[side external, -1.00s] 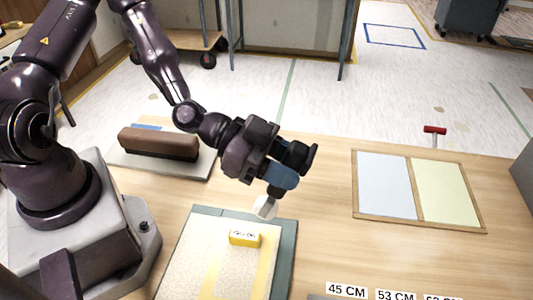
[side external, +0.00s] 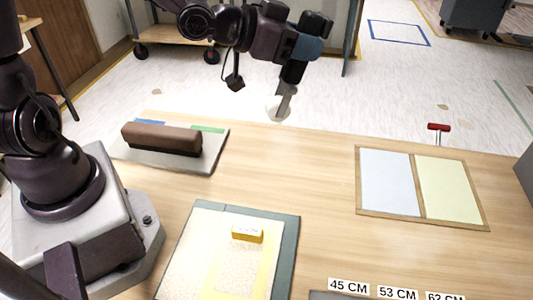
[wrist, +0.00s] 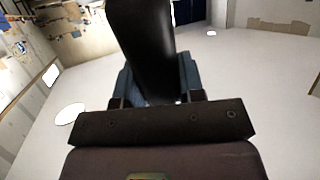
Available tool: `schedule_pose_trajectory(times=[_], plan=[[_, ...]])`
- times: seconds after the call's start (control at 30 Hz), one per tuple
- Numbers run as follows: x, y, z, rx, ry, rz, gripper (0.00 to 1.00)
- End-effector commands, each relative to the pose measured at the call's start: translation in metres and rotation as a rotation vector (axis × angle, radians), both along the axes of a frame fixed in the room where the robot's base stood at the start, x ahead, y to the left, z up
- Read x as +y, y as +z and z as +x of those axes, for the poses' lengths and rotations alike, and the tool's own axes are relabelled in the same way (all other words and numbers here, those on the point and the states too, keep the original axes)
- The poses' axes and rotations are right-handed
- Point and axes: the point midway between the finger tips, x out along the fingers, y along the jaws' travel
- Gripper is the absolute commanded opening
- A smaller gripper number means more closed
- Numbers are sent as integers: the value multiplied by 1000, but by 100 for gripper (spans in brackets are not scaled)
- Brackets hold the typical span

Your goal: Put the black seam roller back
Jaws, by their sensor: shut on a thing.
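My gripper (side external: 297,58) is shut on the black seam roller and holds it high above the far part of the table. The roller's black handle (wrist: 145,45) rises between the blue-grey fingers in the wrist view. In the side view its grey arm and pale round wheel (side external: 278,107) hang tilted below the gripper, clear of the wood.
A brown brush (side external: 161,138) lies on a grey tray (side external: 205,162) with blue and green marks. A yellow block (side external: 247,234) lies on the papered board (side external: 200,240). A framed blue and yellow panel (side external: 418,187) and a red-topped tool (side external: 438,130) are right. Mid-table is clear.

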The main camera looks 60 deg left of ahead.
Motion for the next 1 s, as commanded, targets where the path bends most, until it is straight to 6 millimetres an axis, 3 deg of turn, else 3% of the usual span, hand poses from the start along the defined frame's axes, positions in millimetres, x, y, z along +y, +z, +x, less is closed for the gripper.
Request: schedule_pose_trajectory(times=[0.23,0.43,0.67,1.0], plan=[[-29,-3,-5,149,-70,56,6],[-41,-28,-11,301,-97,108,6],[-37,-69,-22,442,-126,165,6],[-2,-145,-64,678,-242,304,6]])
